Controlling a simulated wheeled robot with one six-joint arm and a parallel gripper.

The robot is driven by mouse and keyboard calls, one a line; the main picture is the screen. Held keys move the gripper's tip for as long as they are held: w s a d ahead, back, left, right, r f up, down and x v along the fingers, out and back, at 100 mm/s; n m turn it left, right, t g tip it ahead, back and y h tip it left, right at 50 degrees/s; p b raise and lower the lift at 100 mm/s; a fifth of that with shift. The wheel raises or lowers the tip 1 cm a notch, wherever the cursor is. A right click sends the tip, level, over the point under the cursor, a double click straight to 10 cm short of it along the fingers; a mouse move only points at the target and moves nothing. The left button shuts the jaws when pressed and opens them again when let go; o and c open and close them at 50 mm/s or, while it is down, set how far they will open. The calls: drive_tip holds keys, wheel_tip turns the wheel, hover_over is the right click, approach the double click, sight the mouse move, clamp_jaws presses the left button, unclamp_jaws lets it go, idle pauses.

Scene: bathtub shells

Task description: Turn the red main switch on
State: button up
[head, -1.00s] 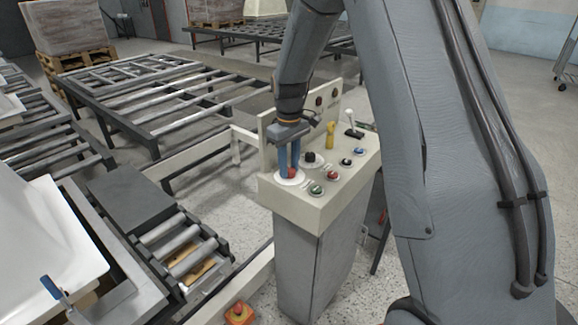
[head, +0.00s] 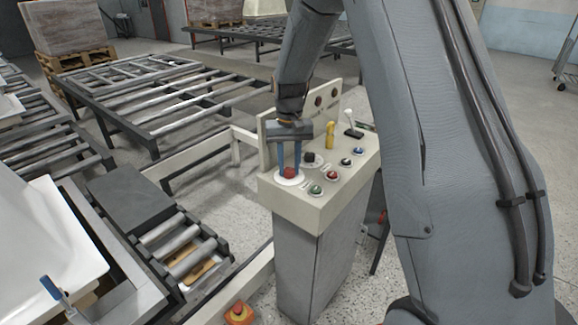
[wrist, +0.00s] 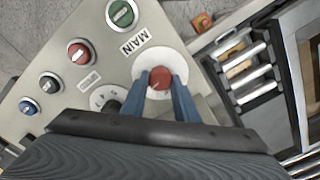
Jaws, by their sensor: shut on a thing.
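The red main switch (head: 289,172) is a red knob on a round white plate at the left front corner of the beige control panel (head: 318,208). The wrist view shows the red knob (wrist: 160,78) beside the label MAIN (wrist: 131,43). My gripper (head: 289,170) points down over the switch with its two blue fingers. In the wrist view the fingers (wrist: 161,80) stand on either side of the knob, shut on it. The knob's marking is too small to read clearly.
Close by on the panel are a green button (head: 316,189), a red button (head: 332,173), a black knob (head: 310,158), a blue button (head: 346,162) and a yellow handle (head: 330,136). A roller conveyor (head: 178,245) stands left. An orange-red button box (head: 239,312) sits low in front.

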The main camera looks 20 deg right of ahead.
sight(289, 169)
drive_tip(key=shift+w+r, duration=0.1)
idle(0.3)
drive_tip(key=o, duration=1.1)
drive_tip(key=shift+c, duration=0.2)
wheel_tip(289, 169, up, 8)
drive_tip(key=shift+f+b, duration=0.1)
drive_tip(key=shift+b, duration=1.05)
drive_tip(key=s+f, duration=0.2)
drive_tip(key=s, duration=1.1)
drive_tip(key=s+f+n+t, duration=0.1)
drive_tip(key=s+f, duration=0.2)
drive_tip(key=s, duration=1)
drive_tip(key=shift+a+f+n, duration=0.2)
drive_tip(key=shift+f+n, duration=0.1)
